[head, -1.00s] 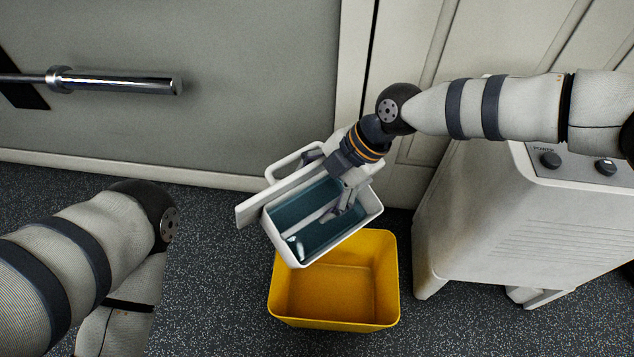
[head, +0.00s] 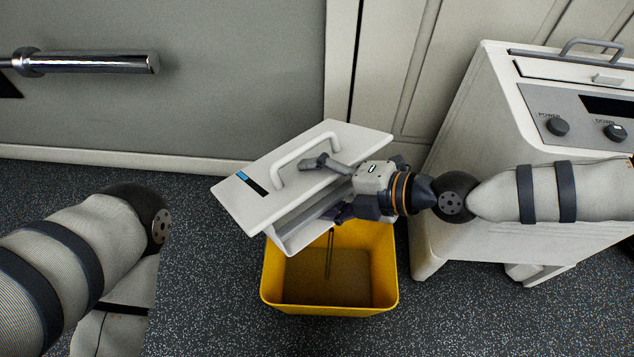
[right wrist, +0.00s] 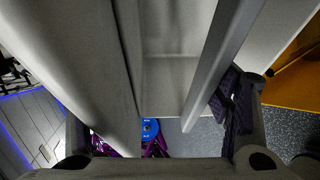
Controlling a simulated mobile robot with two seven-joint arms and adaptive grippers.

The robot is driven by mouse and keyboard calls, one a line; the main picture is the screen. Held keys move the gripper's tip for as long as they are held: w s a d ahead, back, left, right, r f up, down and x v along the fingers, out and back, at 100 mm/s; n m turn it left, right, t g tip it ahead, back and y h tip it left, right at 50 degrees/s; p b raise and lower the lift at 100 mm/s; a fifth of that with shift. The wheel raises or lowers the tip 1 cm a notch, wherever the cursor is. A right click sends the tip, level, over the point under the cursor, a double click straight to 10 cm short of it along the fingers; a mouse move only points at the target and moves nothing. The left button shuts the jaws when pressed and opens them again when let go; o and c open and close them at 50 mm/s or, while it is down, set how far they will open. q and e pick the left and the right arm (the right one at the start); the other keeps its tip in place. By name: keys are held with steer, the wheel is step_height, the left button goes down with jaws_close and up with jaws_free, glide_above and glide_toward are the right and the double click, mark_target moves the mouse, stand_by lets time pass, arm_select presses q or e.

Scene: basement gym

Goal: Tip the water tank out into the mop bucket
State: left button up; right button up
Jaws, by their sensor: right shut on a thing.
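The white water tank (head: 253,205) is tipped over the yellow mop bucket (head: 380,297) in the head view. Its handled front panel faces up, and its open side faces down toward the bucket. My right gripper (head: 332,187) is shut on the tank at its right side, one finger above the panel near the handle and one below. A thin dark streak, like falling water, runs down inside the bucket. The tank's water level is hidden. In the right wrist view the tank's pale walls (right wrist: 165,75) fill the middle between my fingers. My left gripper is out of view.
A white machine (head: 470,130) with knobs stands right of the bucket, close to my right arm. A metal bar (head: 95,63) sticks out at upper left. A grey wall and pale door panels are behind. Speckled floor (head: 205,285) is clear left of the bucket.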

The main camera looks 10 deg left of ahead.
mark_target(330, 225)
steer(key=shift+s+d+f+n+t+y+b, duration=0.4)
steer(key=shift+y+b, duration=0.35)
steer(key=shift+b, duration=1)
steer(key=shift+s+d+f+n+t+y+b, duration=0.15)
steer(key=shift+s+d+t+y+b, duration=0.4)
steer(key=shift+b, duration=1.2)
steer(key=b, duration=0.2)
steer(key=t+y+b, duration=0.1)
steer(key=shift+s+d+f+n+y+b, duration=0.15)
steer(key=shift+d+f+n+y+b, duration=0.15)
steer(key=shift+b, duration=0.1)
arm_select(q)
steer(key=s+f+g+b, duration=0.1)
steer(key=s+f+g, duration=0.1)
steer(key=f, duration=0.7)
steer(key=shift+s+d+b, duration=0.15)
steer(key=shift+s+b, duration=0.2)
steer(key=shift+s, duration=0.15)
arm_select(e)
steer(key=shift+s+d+r+y, duration=0.1)
steer(key=shift+s+r+y, duration=0.1)
steer(key=shift+y, duration=0.2)
steer(key=shift+f, duration=0.1)
